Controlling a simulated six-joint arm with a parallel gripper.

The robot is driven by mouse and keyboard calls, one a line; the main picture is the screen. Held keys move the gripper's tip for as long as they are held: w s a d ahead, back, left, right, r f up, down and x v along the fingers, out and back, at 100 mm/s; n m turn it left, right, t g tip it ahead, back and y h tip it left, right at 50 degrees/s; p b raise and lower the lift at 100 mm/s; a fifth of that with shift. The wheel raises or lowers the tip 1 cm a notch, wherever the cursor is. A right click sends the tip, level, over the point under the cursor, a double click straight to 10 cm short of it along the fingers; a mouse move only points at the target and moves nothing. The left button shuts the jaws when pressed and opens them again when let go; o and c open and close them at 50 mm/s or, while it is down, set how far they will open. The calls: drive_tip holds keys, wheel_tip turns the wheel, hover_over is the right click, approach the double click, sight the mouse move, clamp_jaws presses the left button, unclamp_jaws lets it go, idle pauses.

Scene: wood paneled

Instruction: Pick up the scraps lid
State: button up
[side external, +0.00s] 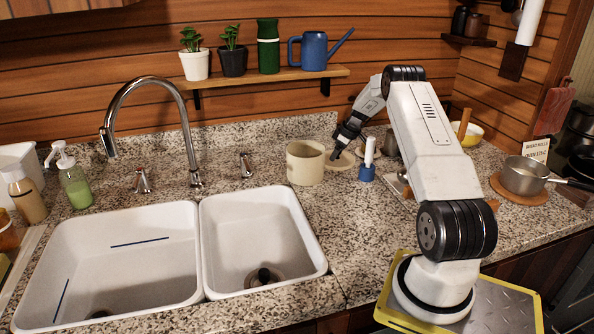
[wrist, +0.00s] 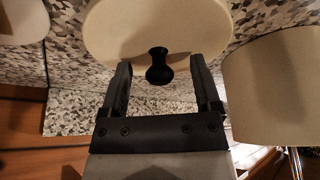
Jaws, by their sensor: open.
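The scraps lid (side external: 343,162) is a flat cream disc that appears to lie on the granite counter, just right of the open cream canister (side external: 305,162). In the wrist view the lid (wrist: 115,30) fills the top middle, with its black knob (wrist: 158,72) pointing toward the camera. My gripper (side external: 338,156) is over the lid and points down. In the wrist view my gripper (wrist: 160,64) is open, with one finger on each side of the knob and a visible gap on both sides. The canister (wrist: 275,90) stands at the right there.
A blue-and-white brush (side external: 367,168) stands close to the right of the lid. The double sink (side external: 255,215) lies left and in front of the canister. A saucepan (side external: 524,177) sits on a round board at the right. Plants and a blue watering can (side external: 314,50) stand on the shelf above.

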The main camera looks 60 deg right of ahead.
idle(0.4)
clamp_jaws()
drive_tip(key=shift+r, duration=0.1)
drive_tip(key=shift+r, duration=4.95)
drive_tip(key=shift+w+a, duration=0.1)
drive_tip(key=w+a+r, duration=0.2)
drive_tip(key=a+r, duration=0.1)
drive_tip(key=a, duration=0.3)
drive_tip(key=w+a+r, duration=0.3)
drive_tip(key=a+r, duration=0.1)
drive_tip(key=a, duration=0.3)
drive_tip(key=shift+w+a+n, duration=0.15)
drive_tip(key=shift+a+n, duration=0.1)
drive_tip(key=shift+n, duration=0.15)
